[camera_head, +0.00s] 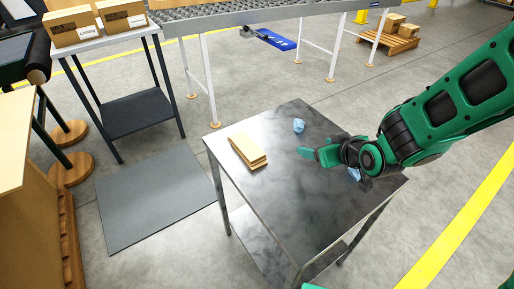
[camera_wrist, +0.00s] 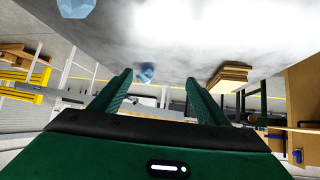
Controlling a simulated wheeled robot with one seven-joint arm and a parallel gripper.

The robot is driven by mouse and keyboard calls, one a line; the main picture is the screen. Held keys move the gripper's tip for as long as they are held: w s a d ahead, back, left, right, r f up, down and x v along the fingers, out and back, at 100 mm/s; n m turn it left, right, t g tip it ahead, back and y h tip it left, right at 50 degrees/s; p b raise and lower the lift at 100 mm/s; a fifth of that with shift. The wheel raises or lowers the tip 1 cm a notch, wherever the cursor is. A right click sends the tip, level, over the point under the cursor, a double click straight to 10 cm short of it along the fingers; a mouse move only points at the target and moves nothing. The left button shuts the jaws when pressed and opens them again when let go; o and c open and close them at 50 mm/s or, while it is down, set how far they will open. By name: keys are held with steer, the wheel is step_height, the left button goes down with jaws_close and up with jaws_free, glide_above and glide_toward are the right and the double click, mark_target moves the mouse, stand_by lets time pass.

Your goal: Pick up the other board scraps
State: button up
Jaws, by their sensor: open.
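A small stack of flat tan board pieces (camera_head: 248,150) lies on the left part of the metal table (camera_head: 290,215); it also shows in the wrist view (camera_wrist: 228,78), right of my fingers. My gripper (camera_head: 305,152) is over the table, right of the stack and apart from it. Its two fingers (camera_wrist: 158,80) stand apart with nothing held between them. A crumpled light-blue piece (camera_head: 298,126) lies near the table's back edge; in the wrist view it shows between the fingers (camera_wrist: 146,73), farther off. Another blue piece (camera_head: 354,174) is partly hidden under my wrist.
A side table (camera_head: 100,42) with cartons (camera_head: 72,26) stands at the back left. A roller conveyor (camera_head: 235,12) runs behind. A grey mat (camera_head: 155,195) lies left of the metal table. The table's front part is bare.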

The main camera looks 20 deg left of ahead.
mark_target(248, 146)
steer(key=s+a+y, duration=0.1)
steer(key=s+a, duration=0.1)
steer(key=a, duration=0.2)
steer(key=s+a+f+n+y, duration=0.1)
steer(key=s+a+y, duration=0.1)
steer(key=a, duration=0.3)
steer(key=s+a+n+y, duration=0.1)
steer(key=s+a, duration=0.1)
steer(key=a, duration=0.3)
steer(key=shift+s+a+f, duration=0.15)
steer(key=shift+a+f, duration=0.1)
steer(key=shift+f, duration=0.15)
steer(key=shift+n+y, duration=0.3)
steer(key=x, duration=0.4)
steer(key=shift+a, duration=0.25)
steer(key=shift+w+d+x, duration=0.1)
steer(key=shift+w+x, duration=0.05)
steer(key=shift+x, duration=1.45)
steer(key=shift+w+d+x, duration=0.1)
steer(key=shift+w+x, duration=0.1)
steer(key=shift+x, duration=1.4)
steer(key=shift+r, duration=0.1)
steer(key=c, duration=1.1)
